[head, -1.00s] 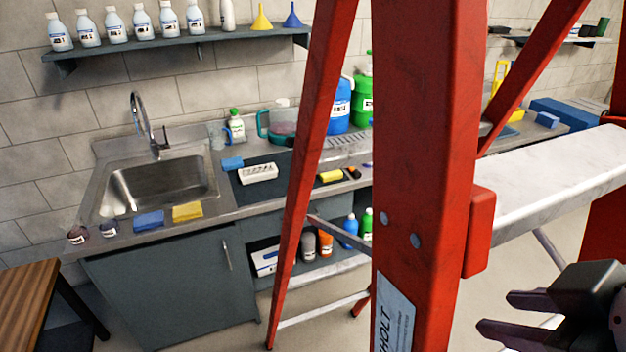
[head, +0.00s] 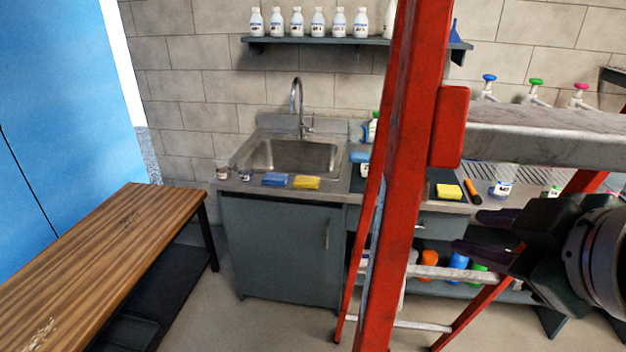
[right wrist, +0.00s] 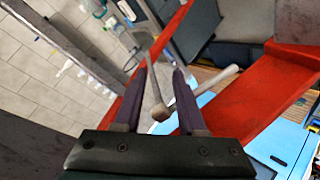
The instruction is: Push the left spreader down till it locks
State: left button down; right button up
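A red stepladder (head: 385,270) with a grey step (head: 550,122) stands close in front of me. It also shows in the right wrist view as red rails (right wrist: 255,105). There, a folded grey spreader (right wrist: 205,95) has two bars meeting at a hinge (right wrist: 160,112), seen between and beyond my right gripper's fingers (right wrist: 160,75). I cannot tell whether it is the left spreader or whether a finger touches it. In the head view my right gripper (head: 468,232) is open, its fingers pointing left beside the ladder below the step. My left gripper is out of view.
A wooden bench (head: 110,240) stands at the left, in front of a blue panel (head: 60,110). A sink (head: 290,156) and grey cabinet (head: 280,250) stand behind the ladder, with bottles on a wall shelf (head: 355,45). Floor is clear between bench and ladder.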

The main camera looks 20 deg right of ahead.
aim_at(428, 198)
jog(key=w+d+r+n+t+y+b, duration=0.3)
jog(key=w+d+n+t+y+b, duration=0.15)
jog(key=w+n+t+b, duration=0.65)
jog(key=s+a+f+n+g+y+b, duration=0.1)
jog(key=s+n+g+y+b, duration=0.1)
jog(key=n+y+b, duration=0.2)
jog(key=s+a+f+n+g+y+b, duration=0.1)
jog(key=s+n+g+y+b, duration=0.1)
jog(key=n, duration=0.9)
jog(key=s+a+f+n+g+y+b, duration=0.1)
jog(key=s+n+g+y+b, duration=0.2)
jog(key=n+y+b, duration=0.3)
jog(key=shift+s+a+f+n+y, duration=0.15)
jog(key=shift+s+n+y, duration=0.15)
jog(key=shift+n+y, duration=0.3)
jog(key=shift+s+a+f+n+y, duration=0.1)
jog(key=shift+s+n+y, duration=0.25)
jog(key=shift+y, duration=0.4)
jog(key=shift+w+a+r+n+p, duration=0.1)
jog(key=shift+a+r+n+p, duration=0.1)
jog(key=shift+n+p, duration=0.1)
jog(key=p+x, duration=0.3)
jog(key=x, duration=0.3)
jog(key=shift+a+r, duration=0.1)
jog(key=shift+r, duration=0.05)
jog(key=shift+w+a+p, duration=0.3)
grip_shut()
